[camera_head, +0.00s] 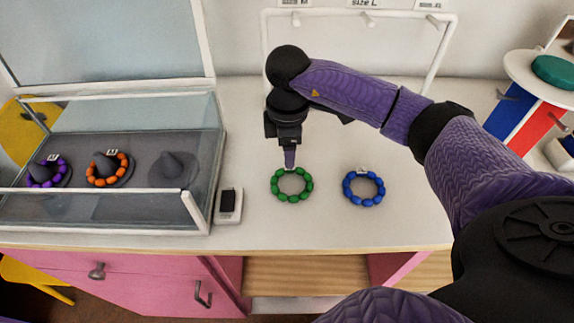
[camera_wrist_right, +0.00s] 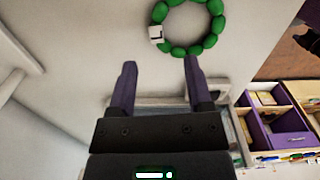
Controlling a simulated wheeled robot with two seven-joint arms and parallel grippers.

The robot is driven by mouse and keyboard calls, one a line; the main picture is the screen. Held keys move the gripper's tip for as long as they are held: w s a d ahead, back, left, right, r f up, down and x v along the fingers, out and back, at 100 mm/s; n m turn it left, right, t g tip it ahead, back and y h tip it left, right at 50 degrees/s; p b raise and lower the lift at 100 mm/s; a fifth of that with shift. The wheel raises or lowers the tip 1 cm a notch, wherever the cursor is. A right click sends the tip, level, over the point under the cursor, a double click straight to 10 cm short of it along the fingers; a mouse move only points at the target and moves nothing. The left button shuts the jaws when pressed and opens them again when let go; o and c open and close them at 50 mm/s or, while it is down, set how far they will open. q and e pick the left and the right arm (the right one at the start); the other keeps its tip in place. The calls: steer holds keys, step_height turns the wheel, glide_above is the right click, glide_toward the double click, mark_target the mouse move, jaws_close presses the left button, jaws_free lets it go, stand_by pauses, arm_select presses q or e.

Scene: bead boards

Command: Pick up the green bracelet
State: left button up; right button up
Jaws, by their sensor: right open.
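The green bracelet (camera_head: 292,197) lies flat on the white tabletop, a ring of green beads with a small white tag on its far side. My right gripper (camera_head: 290,157) is just behind and above its tagged edge, pointing down. In the right wrist view, the green bracelet (camera_wrist_right: 189,50) is beyond the fingertips, its tag at the lower left of the ring. The right gripper's two fingers (camera_wrist_right: 160,65) are spread with nothing between them. My left gripper is not in view.
A blue bracelet (camera_head: 363,189) lies to the right of the green one. A small white device with a black face (camera_head: 229,204) stands to the left, beside a glass display case (camera_head: 125,216) holding purple and orange bracelets. A white rack frame (camera_head: 449,50) stands behind.

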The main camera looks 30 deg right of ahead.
steer(key=f, duration=0.2)
steer(key=f+b, duration=0.1)
steer(key=f, duration=0.2)
steer(key=shift+d+f+b, duration=0.3)
steer(key=shift+f, duration=0.1)
steer(key=shift+c, duration=0.7)
steer(key=shift+w, duration=0.1)
jaws_close()
